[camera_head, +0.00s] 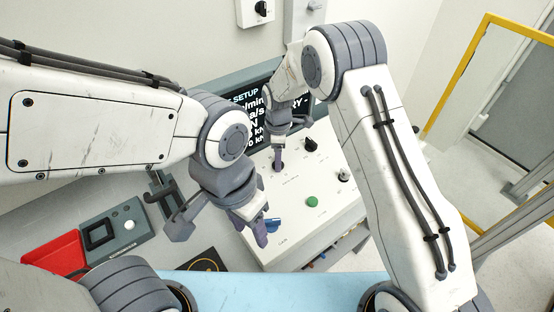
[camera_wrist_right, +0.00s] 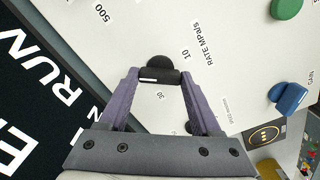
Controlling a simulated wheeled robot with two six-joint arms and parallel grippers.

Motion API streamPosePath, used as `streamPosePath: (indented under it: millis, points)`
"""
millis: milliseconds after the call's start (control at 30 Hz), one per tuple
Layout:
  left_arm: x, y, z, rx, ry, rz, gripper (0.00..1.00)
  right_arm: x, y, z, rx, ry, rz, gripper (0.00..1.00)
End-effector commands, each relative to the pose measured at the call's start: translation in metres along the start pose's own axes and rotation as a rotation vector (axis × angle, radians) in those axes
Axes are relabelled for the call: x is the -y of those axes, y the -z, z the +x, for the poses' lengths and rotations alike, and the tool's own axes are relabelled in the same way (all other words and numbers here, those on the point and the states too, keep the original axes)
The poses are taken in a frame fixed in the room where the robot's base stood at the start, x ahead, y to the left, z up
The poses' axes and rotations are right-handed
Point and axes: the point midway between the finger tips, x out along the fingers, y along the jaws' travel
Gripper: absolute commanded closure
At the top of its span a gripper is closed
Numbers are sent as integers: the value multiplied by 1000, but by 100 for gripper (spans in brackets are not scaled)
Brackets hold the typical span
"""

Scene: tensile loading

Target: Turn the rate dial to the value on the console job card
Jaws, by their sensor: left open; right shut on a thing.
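The rate dial (camera_wrist_right: 161,67) is a black knob with a white mark, beside the printed "RATE MPa/s", "10" and "30". My right gripper (camera_wrist_right: 158,76) is shut on it, one purple finger on each side. In the head view my right gripper (camera_head: 279,162) reaches down to the white console panel (camera_head: 325,190), and its fingers mostly hide the dial. The dark screen (camera_head: 250,98) shows "SETUP" and partial lines; my arms cover much of it, so the rate value is not fully readable. My left gripper (camera_head: 261,232) is open near a blue knob (camera_head: 274,225).
A green button (camera_head: 312,201) and black knobs (camera_head: 310,145) stand on the panel. A red tray (camera_head: 57,254) and a grey box with a white button (camera_head: 129,225) lie at left. A yellow frame (camera_head: 458,75) stands at right.

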Motion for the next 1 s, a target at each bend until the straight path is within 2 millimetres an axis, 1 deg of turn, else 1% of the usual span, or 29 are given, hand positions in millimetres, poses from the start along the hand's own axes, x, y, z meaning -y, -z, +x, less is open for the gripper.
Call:
streamPosePath:
  millis: [33, 400, 1000]
  points:
    - [0, 0, 4, 0, 0, -1, 50, 1, -1, 2, 2, 5, 44, 91]
    - [1, -1, 15, 0, 0, -1, 50, 2, -2, 1, 5, 7, 395, 91]
    - [2, -2, 28, 0, 0, 0, 50, 3, -2, 1, 9, 7, 964, 91]
